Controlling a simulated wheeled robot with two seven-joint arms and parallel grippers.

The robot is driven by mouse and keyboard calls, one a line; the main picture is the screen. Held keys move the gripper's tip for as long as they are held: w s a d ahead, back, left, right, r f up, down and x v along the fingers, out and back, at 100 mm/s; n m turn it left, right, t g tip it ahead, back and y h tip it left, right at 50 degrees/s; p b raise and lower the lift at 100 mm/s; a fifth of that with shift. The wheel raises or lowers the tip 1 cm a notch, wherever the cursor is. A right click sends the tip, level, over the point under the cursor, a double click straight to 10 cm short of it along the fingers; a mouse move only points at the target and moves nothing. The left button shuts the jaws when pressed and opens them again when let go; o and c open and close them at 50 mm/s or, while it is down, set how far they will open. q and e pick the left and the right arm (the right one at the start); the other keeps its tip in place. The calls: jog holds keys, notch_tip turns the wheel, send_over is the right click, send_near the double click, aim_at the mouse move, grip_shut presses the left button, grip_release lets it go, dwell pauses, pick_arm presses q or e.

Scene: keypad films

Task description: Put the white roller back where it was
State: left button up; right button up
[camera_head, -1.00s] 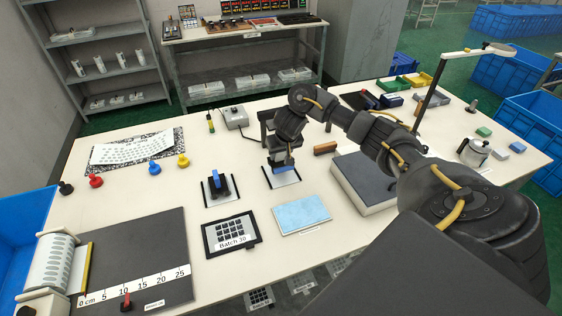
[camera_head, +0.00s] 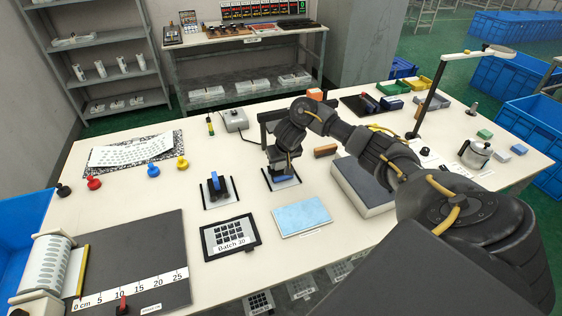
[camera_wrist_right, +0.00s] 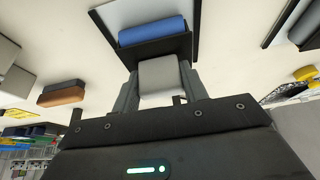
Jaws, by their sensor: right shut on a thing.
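My right gripper (camera_head: 281,170) points down over a white pad with black side edges (camera_head: 294,182). In the right wrist view the gripper (camera_wrist_right: 160,88) is shut on a pale part of the white roller (camera_wrist_right: 160,80). A blue cylinder (camera_wrist_right: 152,31) lies just beyond that part, over the pad (camera_wrist_right: 118,14); whether the two are joined is unclear. The gripper hides most of the roller in the head view, and I cannot tell if it touches the pad. To the left, a dark tool with a blue part (camera_head: 214,182) sits on a similar pad. My left gripper is not in view.
A brown block (camera_head: 325,150) and a grey slab (camera_head: 362,186) are close on the right.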

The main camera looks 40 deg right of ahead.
jog(key=shift+s+a+f, duration=0.1)
jog(key=shift+s+f, duration=0.15)
jog(key=shift+f, duration=0.15)
jog(key=shift+c, duration=0.4)
jog(key=o, duration=1.1)
jog(key=shift+f, duration=0.15)
jog(key=shift+c, duration=0.2)
jog(key=shift+a, duration=0.1)
jog(key=shift+r, duration=0.2)
jog(key=w+p+v, duration=0.1)
jog(key=p+v, duration=0.6)
jog(key=v, duration=0.5)
jog(key=shift+s+r+p, duration=0.2)
jog(key=shift+r+p, duration=0.2)
jog(key=shift+r, duration=0.15)
jog(key=shift+s, duration=0.1)
